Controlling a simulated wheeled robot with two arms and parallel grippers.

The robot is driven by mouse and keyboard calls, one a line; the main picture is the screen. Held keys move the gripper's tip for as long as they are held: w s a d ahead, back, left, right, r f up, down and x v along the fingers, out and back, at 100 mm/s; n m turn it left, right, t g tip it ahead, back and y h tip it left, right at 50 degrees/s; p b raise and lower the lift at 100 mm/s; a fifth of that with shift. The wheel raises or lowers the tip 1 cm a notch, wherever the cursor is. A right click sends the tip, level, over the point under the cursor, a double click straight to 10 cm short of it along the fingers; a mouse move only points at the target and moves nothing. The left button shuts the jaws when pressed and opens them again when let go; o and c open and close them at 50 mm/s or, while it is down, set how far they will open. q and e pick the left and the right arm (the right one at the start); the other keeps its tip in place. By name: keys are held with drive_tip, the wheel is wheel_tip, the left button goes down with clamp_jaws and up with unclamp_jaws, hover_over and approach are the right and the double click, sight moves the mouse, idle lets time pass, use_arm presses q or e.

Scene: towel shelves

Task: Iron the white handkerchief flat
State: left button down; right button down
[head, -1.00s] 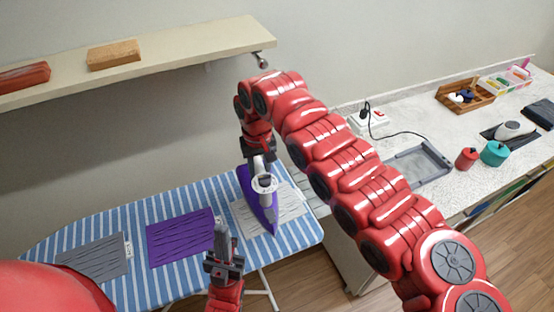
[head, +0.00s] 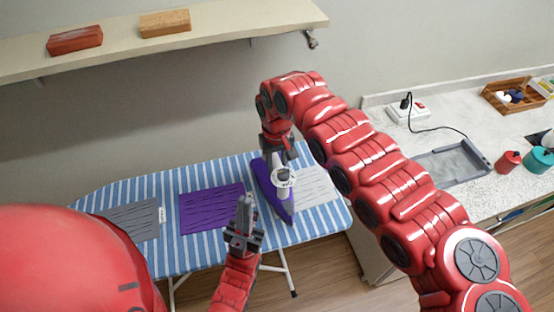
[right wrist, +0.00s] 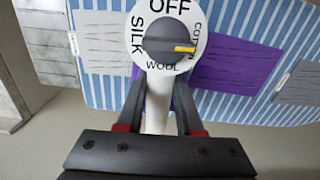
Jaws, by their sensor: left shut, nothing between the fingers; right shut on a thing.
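The white handkerchief (head: 317,187) lies on the right end of the striped ironing board, with dark crease lines showing. It also appears left of the iron in the right wrist view (right wrist: 103,45). My right gripper (head: 279,160) is shut on the white handle of the purple iron (head: 262,180). The iron is at the handkerchief's left edge; whether it touches the cloth is unclear. The iron's dial (right wrist: 168,45) has its orange mark pointing right, toward COTTON. My left gripper (head: 246,205) is shut and empty near the board's front edge.
A purple cloth (head: 212,208) and a grey cloth (head: 132,220) lie left on the ironing board (head: 170,250). A wall shelf (head: 230,25) hangs above. The counter (head: 480,120) at right holds a grey tray (head: 455,165), a socket block (head: 408,110) and canisters.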

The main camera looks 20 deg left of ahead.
drive_tip(key=shift+f, duration=0.2)
idle(0.5)
drive_tip(key=shift+f+b, duration=1.25)
drive_tip(key=shift+f, duration=0.6)
drive_tip(key=shift+f+b, duration=0.4)
drive_tip(key=shift+f, duration=0.1)
drive_tip(key=shift+d, duration=0.15)
drive_tip(key=shift+w+d, duration=0.95)
drive_tip(key=shift+d, duration=0.25)
drive_tip(key=shift+b, duration=0.3)
drive_tip(key=shift+w+d+b, duration=0.3)
drive_tip(key=shift+w+d, duration=0.2)
drive_tip(key=shift+d, duration=0.2)
drive_tip(key=shift+w+d+b, duration=0.25)
drive_tip(key=shift+w+d, duration=0.25)
drive_tip(key=shift+d, duration=0.15)
drive_tip(key=shift+d+f, duration=0.1)
